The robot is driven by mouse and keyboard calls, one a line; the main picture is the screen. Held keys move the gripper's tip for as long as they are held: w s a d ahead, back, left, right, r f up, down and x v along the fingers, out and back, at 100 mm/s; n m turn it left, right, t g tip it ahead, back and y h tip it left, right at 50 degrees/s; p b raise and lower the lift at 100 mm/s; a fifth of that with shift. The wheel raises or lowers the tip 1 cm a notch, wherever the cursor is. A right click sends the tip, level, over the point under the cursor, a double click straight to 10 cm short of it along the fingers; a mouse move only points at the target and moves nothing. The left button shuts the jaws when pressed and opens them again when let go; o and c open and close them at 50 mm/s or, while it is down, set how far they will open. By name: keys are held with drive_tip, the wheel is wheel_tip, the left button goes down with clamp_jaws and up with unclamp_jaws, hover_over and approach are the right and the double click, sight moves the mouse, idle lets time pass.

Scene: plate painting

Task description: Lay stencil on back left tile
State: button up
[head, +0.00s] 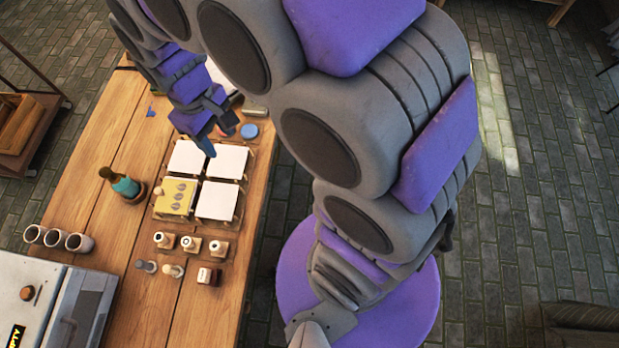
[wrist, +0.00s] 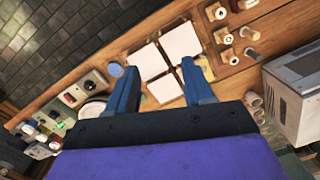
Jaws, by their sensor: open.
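The stencil (head: 176,197) is a yellow-green plate with dark round marks and a pale knob at its left edge. It lies over the front left place of a two-by-two tile group. The back left tile (head: 188,158) is white and bare, as are the back right tile (head: 227,162) and front right tile (head: 217,201). My gripper (head: 213,143) is open and empty, above the back tiles, apart from the stencil. In the wrist view its fingers (wrist: 159,66) stand wide apart over the tiles, and the right finger hides most of the stencil's place.
Several grey cups (head: 57,237) and a grey machine (head: 60,300) are at front left. A blue round item (head: 249,131) lies behind the tiles.

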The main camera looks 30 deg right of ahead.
drive_tip(key=s+d+r+m, duration=0.1)
drive_tip(key=s+d+m, duration=0.2)
drive_tip(key=s, duration=0.7)
drive_tip(key=s+d+r+m, duration=0.2)
drive_tip(key=s+d, duration=0.4)
drive_tip(key=s, duration=0.4)
drive_tip(key=shift+d+m+g, duration=0.4)
drive_tip(key=shift+m, duration=0.1)
